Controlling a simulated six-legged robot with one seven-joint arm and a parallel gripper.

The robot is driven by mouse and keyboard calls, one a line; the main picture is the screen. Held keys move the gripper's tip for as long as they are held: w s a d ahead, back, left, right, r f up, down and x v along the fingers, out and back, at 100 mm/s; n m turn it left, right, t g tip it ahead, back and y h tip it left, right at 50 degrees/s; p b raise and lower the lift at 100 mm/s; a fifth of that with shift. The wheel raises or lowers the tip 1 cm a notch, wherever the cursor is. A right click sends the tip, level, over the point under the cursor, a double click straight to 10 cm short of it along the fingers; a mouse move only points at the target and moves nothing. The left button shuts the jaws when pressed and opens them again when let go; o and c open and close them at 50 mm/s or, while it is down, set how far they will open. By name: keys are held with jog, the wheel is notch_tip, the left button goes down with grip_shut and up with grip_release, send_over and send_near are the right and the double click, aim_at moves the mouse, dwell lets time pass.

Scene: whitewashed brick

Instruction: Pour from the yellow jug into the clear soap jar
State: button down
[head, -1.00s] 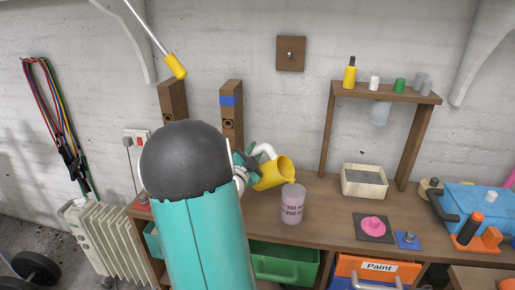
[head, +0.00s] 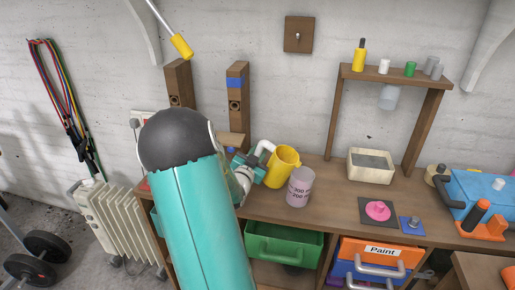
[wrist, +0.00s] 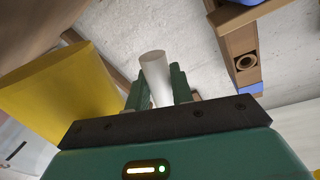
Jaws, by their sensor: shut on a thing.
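The yellow jug (head: 283,168) has a white handle (head: 265,147) on its left and stands nearly upright, just behind and left of the clear jar. Whether its base touches the bench is hidden. The clear soap jar (head: 299,189), pinkish with 300 and 200 marks, stands upright on the bench. The jug partly overlaps it in view, so I cannot tell if they touch. My gripper (head: 251,166) is shut on the handle. In the wrist view the white handle (wrist: 155,75) lies between green fingers, with the yellow jug wall (wrist: 55,90) at left.
The wooden bench (head: 330,200) has a pale box (head: 370,165), a pink knob on a dark plate (head: 377,210) and a blue toolbox (head: 490,192) to the right. A wooden rack (head: 415,135) stands behind. A green drawer (head: 283,243) is below. Wooden posts (head: 237,100) rise behind my arm.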

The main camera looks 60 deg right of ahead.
dwell(0.3)
jog(key=shift+r, duration=2.45)
